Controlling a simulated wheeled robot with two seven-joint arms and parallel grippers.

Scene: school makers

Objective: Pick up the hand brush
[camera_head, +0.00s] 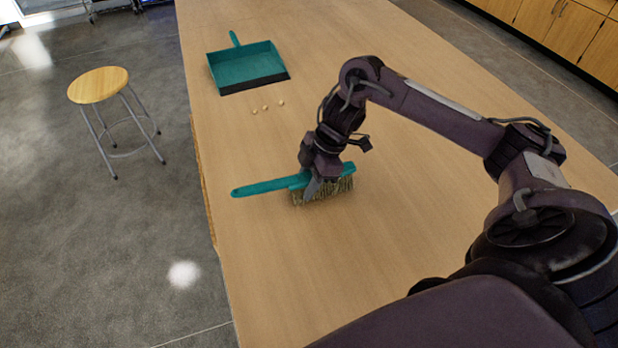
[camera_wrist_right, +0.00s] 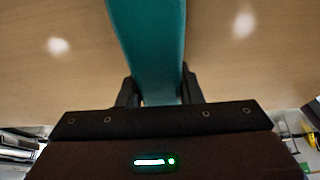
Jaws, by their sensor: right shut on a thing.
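The hand brush has a teal handle and pale bristles. In the head view the hand brush (camera_head: 262,187) is at the middle of the wooden table, its handle pointing left and its bristles facing down. I cannot tell whether the bristles touch the table. My right gripper (camera_head: 313,189) is over the brush's head end and shut on it. In the right wrist view the teal brush (camera_wrist_right: 147,45) runs up from between the two dark fingers of the gripper (camera_wrist_right: 160,92). The bristles are not visible there. My left gripper is not in view.
A teal dustpan (camera_head: 247,66) lies farther back on the wooden table (camera_head: 290,270). Several small pale crumbs (camera_head: 266,108) lie in front of it. A stool (camera_head: 98,86) stands on the floor to the left. The table's front left part is clear.

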